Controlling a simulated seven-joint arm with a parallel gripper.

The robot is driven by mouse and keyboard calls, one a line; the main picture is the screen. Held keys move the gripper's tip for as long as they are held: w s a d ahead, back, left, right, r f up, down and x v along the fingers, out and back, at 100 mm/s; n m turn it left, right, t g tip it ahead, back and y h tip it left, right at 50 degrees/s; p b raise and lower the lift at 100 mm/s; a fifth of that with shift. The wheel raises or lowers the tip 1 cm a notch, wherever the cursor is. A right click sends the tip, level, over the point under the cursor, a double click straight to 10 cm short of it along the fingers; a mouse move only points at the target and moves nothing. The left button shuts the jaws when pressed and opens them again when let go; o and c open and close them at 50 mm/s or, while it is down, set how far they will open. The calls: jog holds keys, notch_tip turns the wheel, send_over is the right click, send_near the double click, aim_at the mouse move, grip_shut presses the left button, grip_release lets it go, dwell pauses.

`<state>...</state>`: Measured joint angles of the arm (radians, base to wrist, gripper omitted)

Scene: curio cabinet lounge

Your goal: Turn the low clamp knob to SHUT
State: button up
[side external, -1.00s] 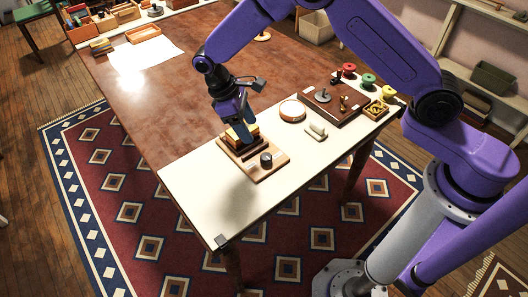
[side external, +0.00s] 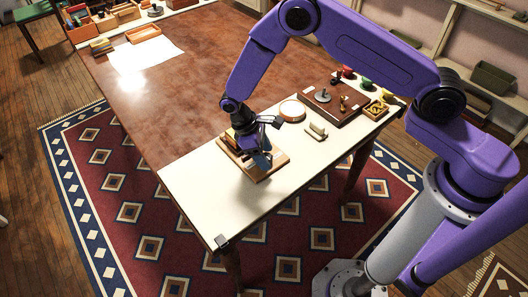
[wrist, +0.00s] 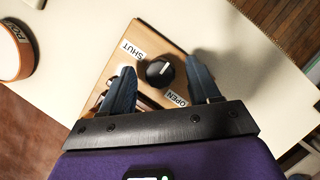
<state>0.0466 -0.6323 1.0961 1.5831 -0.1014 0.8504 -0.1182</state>
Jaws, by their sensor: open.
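The black clamp knob (wrist: 159,72) sits on a wooden board (wrist: 178,38) in the wrist view. A SHUT label (wrist: 131,50) lies to its upper left and an OPEN label (wrist: 176,97) to its lower right. A white mark shows on the knob, but I cannot tell exactly where it points. My gripper (wrist: 160,65) is open, with one finger on each side of the knob and visible gaps between. In the side view my gripper (side external: 262,158) is low over the board (side external: 276,166) and hides the knob.
The board rests on a cream mat (side external: 225,205) at the table's near end. A round wooden-rimmed dish (side external: 292,110), a small pale block (side external: 317,130) and a dark board with fittings (side external: 333,105) stand to the right. The front left of the mat is clear.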

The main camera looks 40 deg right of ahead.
jog(key=shift+c, duration=0.2)
jog(key=c, duration=1)
jog(key=shift+o, duration=0.2)
jog(key=shift+m, duration=0.4)
jog(key=m+g+y, duration=0.1)
jog(key=m, duration=0.2)
jog(key=shift+w+d+m, duration=0.1)
jog(key=shift+m, duration=0.3)
jog(key=m+y, duration=0.2)
jog(key=m, duration=0.2)
jog(key=shift+d+m, duration=0.1)
jog(key=shift+m, duration=0.2)
jog(key=m+y, duration=0.2)
jog(key=m, duration=0.2)
jog(key=shift+d, duration=0.1)
jog(key=shift+d+m+t+y, duration=0.1)
jog(key=shift+m+t+y, duration=0.2)
jog(key=shift+m, duration=0.9)
jog(key=shift+m+t+y, duration=0.2)
jog(key=shift+m+y, duration=0.2)
jog(key=shift+m, duration=0.8)
